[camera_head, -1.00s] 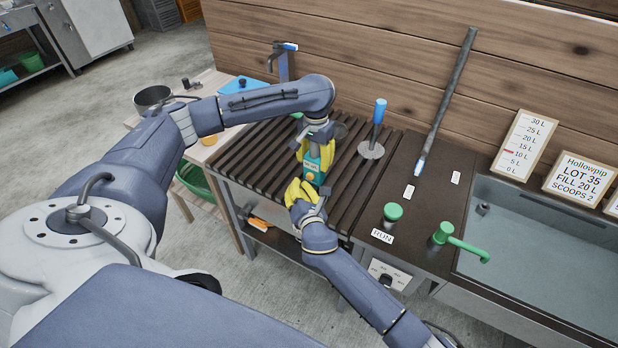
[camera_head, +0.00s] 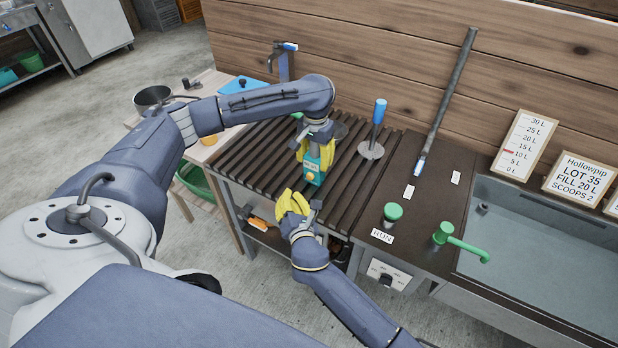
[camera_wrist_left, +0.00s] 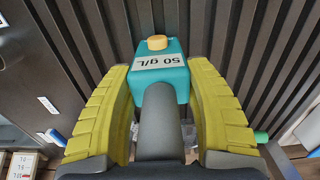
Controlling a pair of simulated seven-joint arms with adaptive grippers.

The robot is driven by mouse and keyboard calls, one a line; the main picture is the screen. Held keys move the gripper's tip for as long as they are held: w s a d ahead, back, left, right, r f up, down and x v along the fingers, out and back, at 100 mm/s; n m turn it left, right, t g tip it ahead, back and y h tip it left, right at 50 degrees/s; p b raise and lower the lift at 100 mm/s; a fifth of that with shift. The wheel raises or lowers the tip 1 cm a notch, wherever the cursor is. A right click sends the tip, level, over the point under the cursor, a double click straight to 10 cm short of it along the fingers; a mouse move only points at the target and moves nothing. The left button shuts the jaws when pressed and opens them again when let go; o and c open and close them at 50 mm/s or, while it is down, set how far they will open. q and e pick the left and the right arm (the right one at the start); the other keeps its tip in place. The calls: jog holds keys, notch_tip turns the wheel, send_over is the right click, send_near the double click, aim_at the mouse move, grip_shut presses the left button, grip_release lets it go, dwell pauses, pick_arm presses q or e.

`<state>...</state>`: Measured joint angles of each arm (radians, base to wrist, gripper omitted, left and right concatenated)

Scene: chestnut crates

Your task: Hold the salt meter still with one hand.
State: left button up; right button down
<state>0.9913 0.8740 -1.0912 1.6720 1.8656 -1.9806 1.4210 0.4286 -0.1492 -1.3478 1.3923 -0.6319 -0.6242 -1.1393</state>
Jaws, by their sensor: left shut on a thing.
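The salt meter (camera_head: 313,176) is a small teal box with a yellow button. My left gripper (camera_head: 316,158) is shut on it from above, over the dark slatted rack (camera_head: 350,200). In the left wrist view the salt meter (camera_wrist_left: 172,83) sits between the two yellow fingers, with its label reading "50 g/L" and the round yellow button on its far end. My right gripper (camera_head: 293,203) is below and left of the meter at the rack's front edge, apart from it. I cannot tell how far its fingers are parted.
A blue-handled tool with a round disc (camera_head: 372,150) stands on the rack right of the meter. A green knob (camera_head: 393,212), a green tap (camera_head: 443,232) and a grey sink (camera_head: 540,230) are farther right. A pot (camera_head: 152,96) stands on the left table.

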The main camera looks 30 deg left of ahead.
dwell(0.3)
pick_arm(q)
jog(key=o, duration=1.3)
jog(key=shift+o, duration=0.2)
jog(key=shift+r, duration=0.15)
